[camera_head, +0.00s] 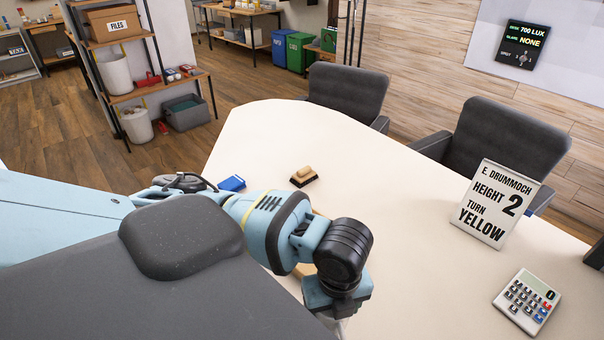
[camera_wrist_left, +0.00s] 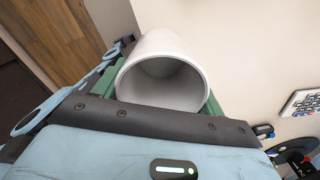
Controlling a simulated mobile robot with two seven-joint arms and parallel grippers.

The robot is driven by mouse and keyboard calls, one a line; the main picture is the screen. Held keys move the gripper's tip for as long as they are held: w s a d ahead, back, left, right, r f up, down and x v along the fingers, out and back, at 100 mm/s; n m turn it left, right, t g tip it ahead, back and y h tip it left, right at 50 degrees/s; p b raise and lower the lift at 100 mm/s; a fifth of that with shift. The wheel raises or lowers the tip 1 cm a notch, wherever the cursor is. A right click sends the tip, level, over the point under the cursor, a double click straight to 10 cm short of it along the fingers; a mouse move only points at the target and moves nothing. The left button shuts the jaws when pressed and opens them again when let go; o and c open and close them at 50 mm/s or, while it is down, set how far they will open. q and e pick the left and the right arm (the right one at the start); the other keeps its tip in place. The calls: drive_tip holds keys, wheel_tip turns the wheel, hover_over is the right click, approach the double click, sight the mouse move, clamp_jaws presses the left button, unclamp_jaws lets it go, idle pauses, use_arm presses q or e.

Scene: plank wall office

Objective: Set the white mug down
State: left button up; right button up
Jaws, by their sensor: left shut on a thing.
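The white mug (camera_wrist_left: 165,44) shows in the left wrist view with its open mouth toward the camera, and it looks empty inside. My left gripper (camera_wrist_left: 158,92) is shut on it, with green fingers on both sides of the mug. In the head view my left gripper (camera_head: 338,308) is over the near part of the cream table (camera_head: 385,215), pointing down. My wrist hides nearly all of the mug there. I cannot tell whether the mug touches the table. My right gripper is not in view.
A brown-and-black brush-like block (camera_head: 304,176) and a blue object (camera_head: 232,184) lie beyond my arm. A sign (camera_head: 496,204) stands to the right, with a calculator (camera_head: 527,301) in front of it. Two grey chairs (camera_head: 507,138) stand at the far edge. The table's middle is clear.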

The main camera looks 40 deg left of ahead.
use_arm(q)
drive_tip(key=shift+w+a+r+n, duration=0.1)
drive_tip(key=shift+w+r+n, duration=0.3)
drive_tip(key=shift+n, duration=0.7)
drive_tip(key=r+n, duration=0.1)
drive_tip(key=n, duration=0.1)
drive_tip(key=w+n, duration=0.1)
drive_tip(key=n, duration=0.2)
drive_tip(key=w+r+n, duration=0.1)
drive_tip(key=n, duration=0.2)
drive_tip(key=shift+a+r, duration=0.2)
drive_tip(key=shift+r, duration=0.1)
drive_tip(key=shift+w+a+r+n, duration=0.15)
drive_tip(key=shift+w+r+n, duration=0.55)
drive_tip(key=shift+n, duration=1.65)
drive_tip(key=shift+w+a+r+n, duration=0.1)
drive_tip(key=shift+w+r+n, duration=0.25)
drive_tip(key=shift+r+n, duration=1.3)
drive_tip(key=shift+w+a+r+n, duration=0.15)
drive_tip(key=shift+w+n, duration=0.4)
drive_tip(key=shift+n, duration=2.45)
drive_tip(key=shift+a, duration=0.1)
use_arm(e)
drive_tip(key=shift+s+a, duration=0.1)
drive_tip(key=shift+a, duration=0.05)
